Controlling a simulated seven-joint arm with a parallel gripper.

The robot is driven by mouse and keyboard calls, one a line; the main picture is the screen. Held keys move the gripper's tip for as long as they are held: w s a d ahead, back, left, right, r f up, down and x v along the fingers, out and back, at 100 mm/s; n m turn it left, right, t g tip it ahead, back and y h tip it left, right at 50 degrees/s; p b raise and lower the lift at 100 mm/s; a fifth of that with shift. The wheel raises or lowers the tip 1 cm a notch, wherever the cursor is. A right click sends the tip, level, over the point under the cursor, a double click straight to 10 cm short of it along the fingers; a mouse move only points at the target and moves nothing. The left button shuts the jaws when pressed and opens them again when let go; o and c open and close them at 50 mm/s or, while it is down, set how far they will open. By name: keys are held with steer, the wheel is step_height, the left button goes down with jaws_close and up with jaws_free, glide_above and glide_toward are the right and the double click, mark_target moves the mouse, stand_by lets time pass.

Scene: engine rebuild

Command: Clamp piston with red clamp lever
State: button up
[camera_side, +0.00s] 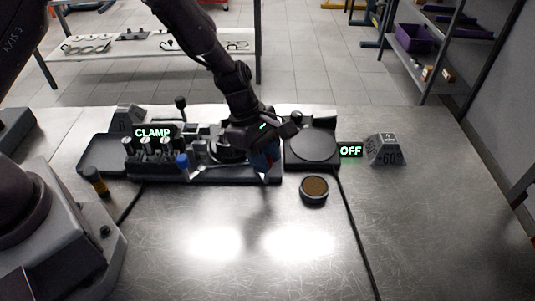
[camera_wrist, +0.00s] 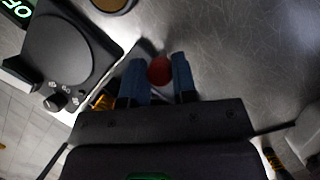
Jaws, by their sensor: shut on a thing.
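My gripper (camera_side: 265,162) is low at the right end of the dark clamp fixture (camera_side: 235,178) in the side view. In the wrist view its two blue fingers stand on either side of a red ball knob (camera_wrist: 160,71), the end of the red clamp lever, and are shut on it. In the side view my gripper mostly hides this knob. A lever with a blue knob (camera_side: 182,160) stands further left on the fixture. I cannot make out the piston clearly; my arm covers part of the fixture.
A round dark plate (camera_side: 312,146) lies right of my gripper, with a lit OFF sign (camera_side: 350,151) beside it. A brown-topped round dish (camera_side: 314,188) sits in front. A lit CLAMP sign (camera_side: 152,133) is above several upright cylinders. The front table is mostly clear.

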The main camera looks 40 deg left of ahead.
steer(key=shift+s+a+m+g+y, duration=0.4)
steer(key=shift+a+m+g, duration=0.3)
steer(key=shift+m, duration=1.55)
steer(key=shift+s+a+m+g+y, duration=0.25)
steer(key=shift+s+a+m+g, duration=0.35)
steer(key=shift+m, duration=1.6)
steer(key=shift+s+a+m+g+y, duration=0.35)
steer(key=shift+m+g, duration=0.55)
steer(key=shift+m, duration=1.35)
steer(key=shift+w+a, duration=0.1)
steer(key=shift+a, duration=0.05)
steer(key=o, duration=0.9)
steer(key=v, duration=1.3)
steer(key=shift+w, duration=0.1)
